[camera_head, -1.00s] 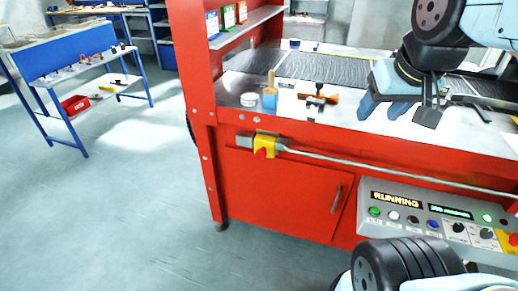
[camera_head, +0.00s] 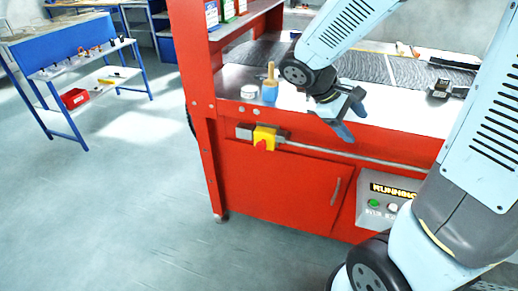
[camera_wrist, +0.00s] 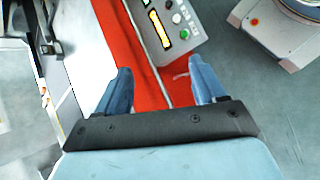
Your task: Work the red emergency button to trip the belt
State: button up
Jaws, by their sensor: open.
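A yellow switch box (camera_head: 264,137) on the red belt frame (camera_head: 270,185) carries a red button (camera_head: 261,145), facing outward at the left end of a long grey rail. My gripper (camera_head: 352,115) is open and empty, to the right of this box and a little above it, apart from it. The control panel (camera_head: 367,215) shows a lit RUNNING sign; my arm hides its right part. In the wrist view, my gripper (camera_wrist: 160,70) points past the red front toward the panel (camera_wrist: 197,25).
A paintbrush in a blue cup (camera_head: 270,92) and a white tub (camera_head: 249,92) stand on the belt's edge. A red upright (camera_head: 196,90) rises left of the switch box. A blue bench (camera_head: 80,55) stands far left. The floor in front is clear.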

jog(key=w+a+f+n+t+h, duration=0.3)
jog(key=w+a+f+n+h, duration=0.15)
jog(key=w+f+n, duration=0.2)
jog(key=n+t+y, duration=0.7)
jog(key=n+t, duration=0.7)
jog(key=n, duration=0.3)
send_near(260, 147)
jog(key=x, duration=0.9)
jog(key=shift+w+d+f, duration=0.1)
jog(key=shift+w, duration=0.2)
